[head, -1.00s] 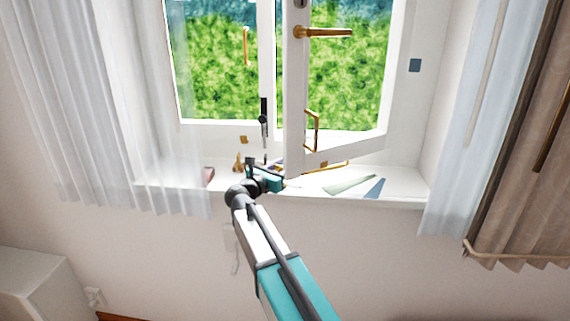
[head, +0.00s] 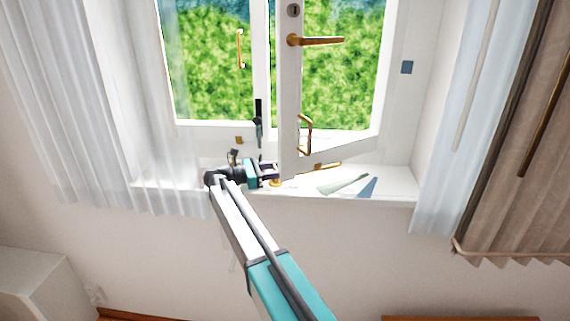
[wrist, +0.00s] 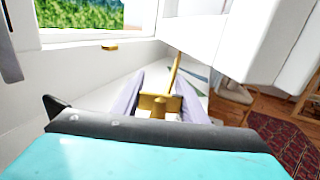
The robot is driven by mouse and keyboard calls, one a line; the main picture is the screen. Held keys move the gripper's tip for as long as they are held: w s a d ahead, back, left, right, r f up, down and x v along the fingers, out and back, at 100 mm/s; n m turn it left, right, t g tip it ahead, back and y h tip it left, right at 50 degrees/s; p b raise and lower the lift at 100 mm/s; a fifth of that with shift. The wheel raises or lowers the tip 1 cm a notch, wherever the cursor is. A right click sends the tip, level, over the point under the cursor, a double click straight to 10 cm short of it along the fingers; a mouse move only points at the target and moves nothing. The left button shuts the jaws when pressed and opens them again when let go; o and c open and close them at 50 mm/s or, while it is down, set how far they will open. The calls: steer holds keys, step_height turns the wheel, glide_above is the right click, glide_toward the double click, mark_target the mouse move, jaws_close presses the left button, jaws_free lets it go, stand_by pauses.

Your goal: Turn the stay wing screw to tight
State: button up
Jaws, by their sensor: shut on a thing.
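The brass stay wing screw (wrist: 158,104) sits between the two fingers of my gripper (wrist: 158,100) in the wrist view, and the fingers are shut on it. The brass stay bar (wrist: 175,72) runs from there up toward the white open window sash (wrist: 218,35). In the head view my gripper (head: 269,172) points right, low over the sill at the sash's bottom corner. A bit of brass (head: 276,183) shows at its tips, and the stay bar (head: 328,164) shows to the right. The fingers hide part of the screw, so its angle is unclear.
The open sash (head: 290,110) with its brass handle (head: 318,41) stands close beside my gripper. A green flat piece (head: 343,184) and a blue one (head: 368,187) lie on the sill (head: 400,188). A sheer curtain (head: 165,170) hangs at left.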

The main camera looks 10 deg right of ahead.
steer(key=shift+s+m+g+p, duration=0.25)
steer(key=shift+m+g+p, duration=0.4)
steer(key=shift+g, duration=0.65)
steer(key=o, duration=1)
steer(key=shift+o, duration=0.2)
steer(key=shift+n+t+b, duration=0.25)
steer(key=shift+t+b, duration=0.35)
